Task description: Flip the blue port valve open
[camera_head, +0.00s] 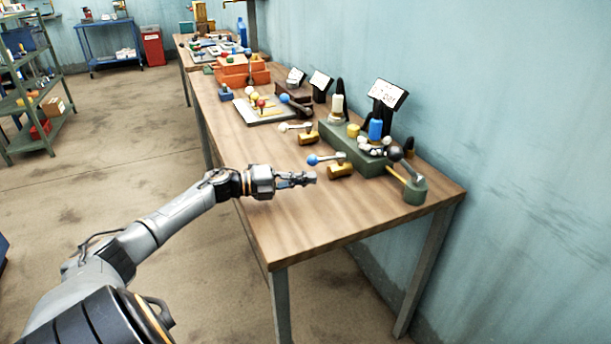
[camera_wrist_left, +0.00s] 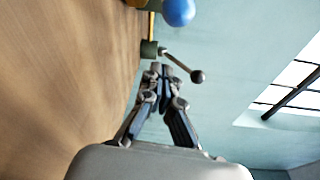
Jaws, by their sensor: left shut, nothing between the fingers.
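The blue port valve has a blue ball knob (camera_head: 313,160) on a silver lever that reaches left from its brass body (camera_head: 341,171), in front of the green base. In the left wrist view the blue ball (camera_wrist_left: 178,12) is at the top edge, and most of the valve is cut off. My left gripper (camera_head: 312,178) is shut and empty. Its fingertips are just below the blue ball in the head view, and a gap shows between them. In the wrist view the fingertips (camera_wrist_left: 160,69) are together, apart from the ball. My right gripper is not in view.
A white-knobbed valve (camera_head: 308,138) stands behind the blue one. A black-knobbed lever (camera_wrist_left: 197,76) on a green post (camera_head: 415,190) is at the right. A green base (camera_head: 340,137) carries bottles. The wooden table's front (camera_head: 320,220) is clear; a wall stands behind.

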